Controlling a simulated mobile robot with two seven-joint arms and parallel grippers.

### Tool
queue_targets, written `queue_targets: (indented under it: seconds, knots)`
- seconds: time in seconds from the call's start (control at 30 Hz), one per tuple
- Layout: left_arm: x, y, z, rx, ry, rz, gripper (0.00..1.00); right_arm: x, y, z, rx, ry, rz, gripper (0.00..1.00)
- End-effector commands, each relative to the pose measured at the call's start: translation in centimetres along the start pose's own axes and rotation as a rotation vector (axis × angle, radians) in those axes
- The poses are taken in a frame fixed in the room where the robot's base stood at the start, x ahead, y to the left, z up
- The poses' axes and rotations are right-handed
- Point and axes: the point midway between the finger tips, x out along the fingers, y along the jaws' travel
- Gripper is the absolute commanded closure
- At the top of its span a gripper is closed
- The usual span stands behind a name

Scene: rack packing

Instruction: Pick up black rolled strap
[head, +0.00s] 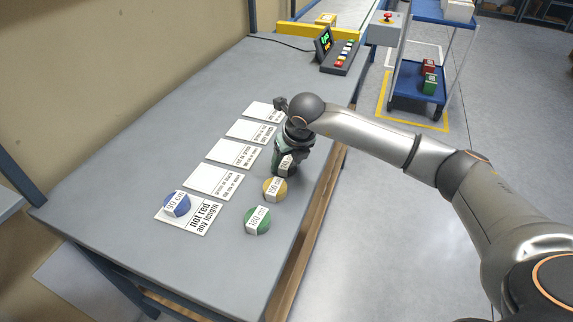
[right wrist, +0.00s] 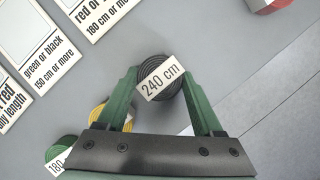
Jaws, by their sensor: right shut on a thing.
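The black rolled strap (right wrist: 157,66) carries a white label reading 240 cm. In the right wrist view it sits between the two green fingers of my right gripper (right wrist: 163,92), which is shut on it. In the head view my right gripper (head: 284,166) points down over the table, and the strap is mostly hidden there; a white label shows at its lower end. I cannot tell whether the strap touches the table. My left gripper is not in view.
A blue strap (head: 177,204) lies on the nearest card. A yellow strap (head: 275,189) and a green strap (head: 257,221) lie near the table's (head: 120,165) right edge. Several printed cards (head: 233,152) form a row. A button panel (head: 341,58) stands at the far end.

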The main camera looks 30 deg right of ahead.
Motion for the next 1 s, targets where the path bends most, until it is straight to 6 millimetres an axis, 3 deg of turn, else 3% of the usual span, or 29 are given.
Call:
queue_targets:
  seconds: [0.17, 0.57, 0.73, 0.87, 1.0]
  knots:
    - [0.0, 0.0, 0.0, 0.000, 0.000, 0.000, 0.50, -0.1, 0.0, 0.1, 0.000, -0.002, 0.000, 0.89]
    - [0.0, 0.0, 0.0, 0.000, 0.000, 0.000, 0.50, -0.9, 0.0, 0.5, 0.000, -0.004, 0.001, 0.89]
    - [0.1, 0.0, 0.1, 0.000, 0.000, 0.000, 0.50, -3.1, 0.0, 1.4, 0.000, -0.006, 0.000, 0.89]
    - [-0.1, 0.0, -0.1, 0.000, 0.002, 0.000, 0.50, -5.8, 0.0, 0.4, -0.003, -0.006, 0.000, 0.89]
    - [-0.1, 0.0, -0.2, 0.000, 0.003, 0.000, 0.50, -9.9, 0.0, -0.8, -0.003, -0.008, 0.000, 0.89]
